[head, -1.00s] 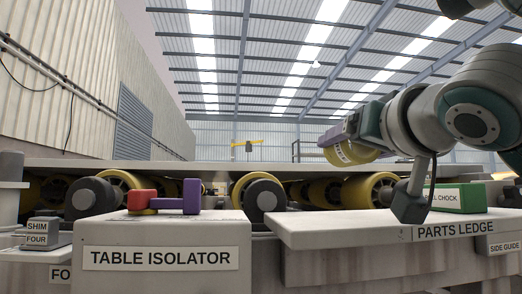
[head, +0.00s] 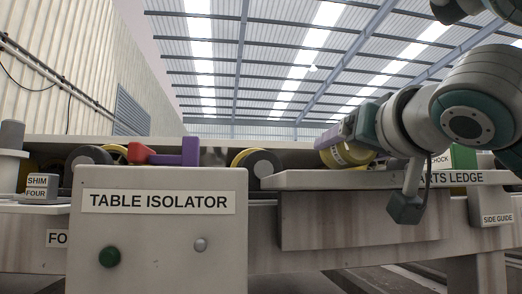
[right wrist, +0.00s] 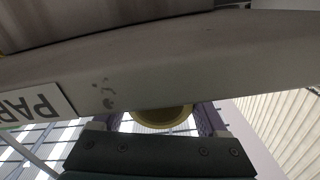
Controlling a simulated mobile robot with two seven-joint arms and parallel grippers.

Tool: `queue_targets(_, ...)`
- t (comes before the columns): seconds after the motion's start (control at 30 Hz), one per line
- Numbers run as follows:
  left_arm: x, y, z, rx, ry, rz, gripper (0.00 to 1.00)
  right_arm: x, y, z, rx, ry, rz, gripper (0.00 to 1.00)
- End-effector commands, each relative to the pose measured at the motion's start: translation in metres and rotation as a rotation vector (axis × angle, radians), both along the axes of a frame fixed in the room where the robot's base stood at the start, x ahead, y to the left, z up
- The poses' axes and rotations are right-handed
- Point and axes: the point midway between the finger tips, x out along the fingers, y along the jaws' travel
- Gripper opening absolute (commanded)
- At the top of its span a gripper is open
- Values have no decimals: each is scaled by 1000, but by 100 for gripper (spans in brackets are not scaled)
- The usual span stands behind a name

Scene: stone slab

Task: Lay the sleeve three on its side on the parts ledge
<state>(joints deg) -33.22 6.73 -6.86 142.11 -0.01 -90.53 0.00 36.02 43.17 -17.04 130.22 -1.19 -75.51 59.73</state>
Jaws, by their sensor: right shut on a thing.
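My right gripper (head: 334,139), with purple fingers, is shut on a yellow sleeve (head: 349,156) with a pale label; the label is too small and partly covered to read. The sleeve looks tilted in the head view, its lower edge close to the top of the parts ledge (head: 300,180). I cannot tell whether it touches. In the right wrist view the sleeve (right wrist: 162,118) shows as a yellow rounded edge between the purple fingers, partly hidden by the ledge's edge (right wrist: 200,60). My left gripper is not in view.
A table isolator box (head: 160,250) stands left of the ledge, with a red and purple object (head: 175,152) above it. A green chock (head: 464,157) is at the ledge's right, behind my arm. A shim block (head: 40,187) sits far left.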

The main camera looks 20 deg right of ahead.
Motion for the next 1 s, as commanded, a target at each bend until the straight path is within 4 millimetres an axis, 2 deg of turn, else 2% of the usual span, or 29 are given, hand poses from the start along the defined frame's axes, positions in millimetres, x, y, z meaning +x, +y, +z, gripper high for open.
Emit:
queue_targets(0.47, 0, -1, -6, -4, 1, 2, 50, 0, 0, -8, 0, -1, 1, 15)
queue_targets(0.5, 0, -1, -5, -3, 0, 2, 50, 0, 0, -7, -1, -2, 0, 80)
queue_targets(0.7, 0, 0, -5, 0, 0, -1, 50, 0, 0, -7, 0, -1, 1, 100)
queue_targets(1.0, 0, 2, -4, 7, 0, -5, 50, 2, -1, -7, 0, 1, 1, 100)
